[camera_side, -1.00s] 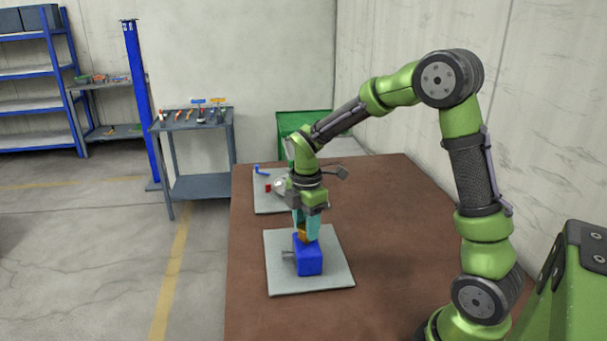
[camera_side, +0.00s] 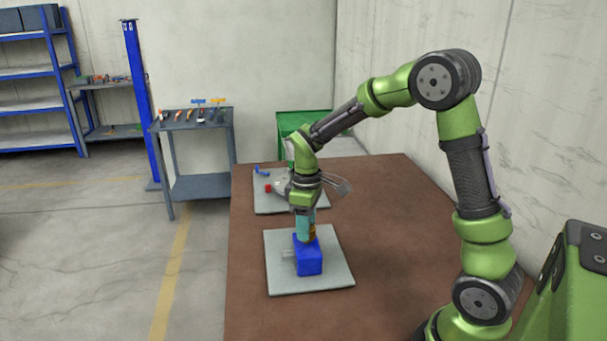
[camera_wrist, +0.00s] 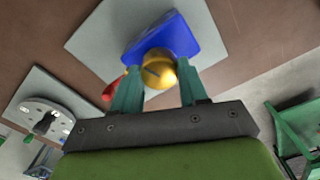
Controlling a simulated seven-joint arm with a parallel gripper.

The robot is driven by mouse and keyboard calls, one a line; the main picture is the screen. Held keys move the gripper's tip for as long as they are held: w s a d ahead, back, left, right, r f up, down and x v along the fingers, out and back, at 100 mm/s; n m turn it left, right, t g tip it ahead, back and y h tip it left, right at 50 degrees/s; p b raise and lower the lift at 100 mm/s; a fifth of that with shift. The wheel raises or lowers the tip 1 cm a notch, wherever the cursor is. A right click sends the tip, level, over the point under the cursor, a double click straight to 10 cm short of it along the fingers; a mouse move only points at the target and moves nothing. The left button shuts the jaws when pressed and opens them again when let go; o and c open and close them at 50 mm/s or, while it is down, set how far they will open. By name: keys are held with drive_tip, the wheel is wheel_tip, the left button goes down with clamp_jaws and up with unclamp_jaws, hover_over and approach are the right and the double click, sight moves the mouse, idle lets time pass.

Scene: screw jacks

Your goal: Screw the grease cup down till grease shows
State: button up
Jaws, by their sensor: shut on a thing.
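The grease cup (camera_wrist: 158,74) is a brass-coloured round cap with a dark mark on its top, seen in the wrist view. It sits on a blue block (camera_side: 309,260), which also shows in the wrist view (camera_wrist: 172,36). The block rests on a grey plate (camera_side: 335,277). My gripper (camera_side: 306,236) points down over the block, its teal fingers (camera_wrist: 158,92) shut on the grease cup from both sides. In the side view the fingers hide most of the cup. I see no grease.
A second grey plate (camera_side: 275,207) farther back on the brown table (camera_side: 385,240) holds a pale fixture (camera_wrist: 42,118), a blue piece (camera_side: 262,171) and a red piece (camera_side: 268,188). A green container (camera_side: 300,122) stands behind the table. The table's right side is clear.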

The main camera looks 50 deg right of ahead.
drive_tip(key=shift+r+m, duration=0.15)
drive_tip(key=shift+m, duration=0.75)
drive_tip(key=shift+w, duration=0.1)
drive_tip(key=o, duration=1.1)
drive_tip(key=shift+c, duration=0.2)
wheel_tip(320, 180, up, 17)
